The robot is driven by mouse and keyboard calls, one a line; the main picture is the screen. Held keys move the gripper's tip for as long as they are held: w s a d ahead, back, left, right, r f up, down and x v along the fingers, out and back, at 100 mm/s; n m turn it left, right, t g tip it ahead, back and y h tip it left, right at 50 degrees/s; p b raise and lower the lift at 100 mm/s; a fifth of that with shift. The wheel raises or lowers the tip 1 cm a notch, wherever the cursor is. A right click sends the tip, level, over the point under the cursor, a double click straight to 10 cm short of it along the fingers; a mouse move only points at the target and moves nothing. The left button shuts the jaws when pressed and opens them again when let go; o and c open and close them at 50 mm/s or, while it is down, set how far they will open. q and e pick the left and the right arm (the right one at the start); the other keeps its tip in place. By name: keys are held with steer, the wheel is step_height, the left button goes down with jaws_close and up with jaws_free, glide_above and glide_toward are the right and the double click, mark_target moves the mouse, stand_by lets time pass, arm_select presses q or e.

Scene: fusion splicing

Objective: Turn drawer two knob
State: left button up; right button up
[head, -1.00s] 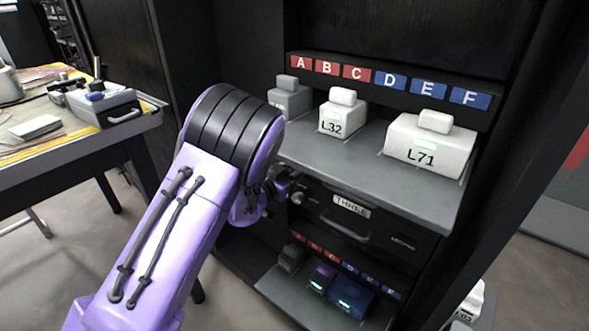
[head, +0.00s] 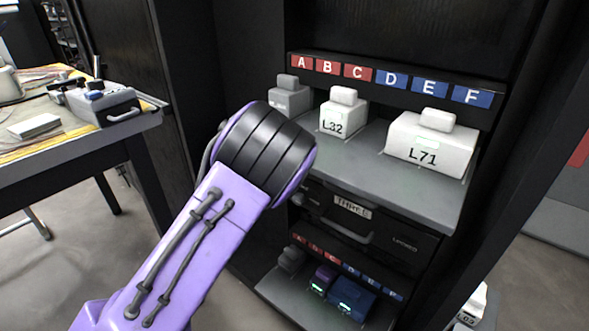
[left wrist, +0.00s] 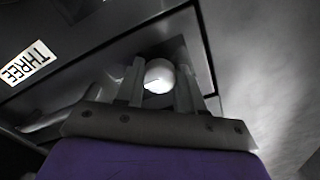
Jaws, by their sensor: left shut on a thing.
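A round pale knob (left wrist: 158,76) with a notch mark sits on the dark drawer front (left wrist: 85,52) in the left wrist view. This drawer carries a THREE label (left wrist: 28,63), also seen in the head view (head: 352,208). No label reading two shows. My left gripper (left wrist: 158,84) has one finger on each side of the knob and is shut on it. In the head view my purple left forearm and black wrist hide the gripper and most of the knob area. My right gripper is in neither view.
A grey shelf (head: 385,178) above the drawer holds blocks L32 (head: 341,122) and L71 (head: 425,157). A drawer handle (head: 345,229) is beside the knob. A lower shelf (head: 285,293) holds small boxes. A cluttered table (head: 62,150) stands left.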

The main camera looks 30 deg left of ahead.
arm_select(q)
steer(key=o, duration=1)
steer(key=shift+o, duration=0.2)
steer(key=s+p, duration=0.1)
steer(key=s, duration=0.9)
steer(key=shift+s+a, duration=0.3)
steer(key=shift+a, duration=0.1)
